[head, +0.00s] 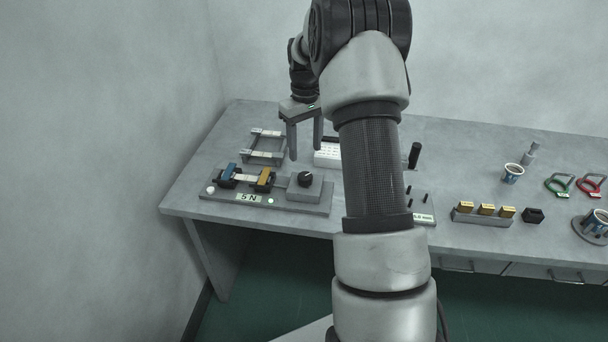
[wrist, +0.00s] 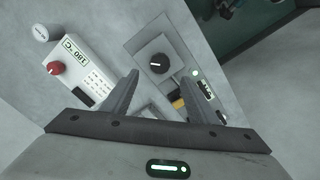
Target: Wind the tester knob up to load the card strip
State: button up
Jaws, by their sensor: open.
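The tester (head: 287,208) is a grey base plate at the left of the bench with a "5 N" label. Its black knob (head: 305,178) sits on a grey block at the plate's right; in the wrist view the knob (wrist: 158,63) shows with a white pointer line. The pale card strip (head: 246,178) spans between a blue clamp (head: 229,172) and a yellow clamp (head: 265,177). My gripper (head: 306,154) is open and empty, fingers pointing down, above and behind the knob and apart from it. In the wrist view the fingers partly hide the tester's clamps.
A white box with a red knob and "180 °C" label (wrist: 77,70) stands beside the tester, partly hidden by my arm in the head view. A small rack (head: 264,148) is behind the tester. Cups, rings and yellow blocks (head: 486,209) lie to the right.

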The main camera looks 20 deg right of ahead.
aim_at(305, 176)
notch_tip(305, 176, down, 10)
jog(key=shift+f, duration=0.1)
dwell(0.4)
jog(key=c, duration=1)
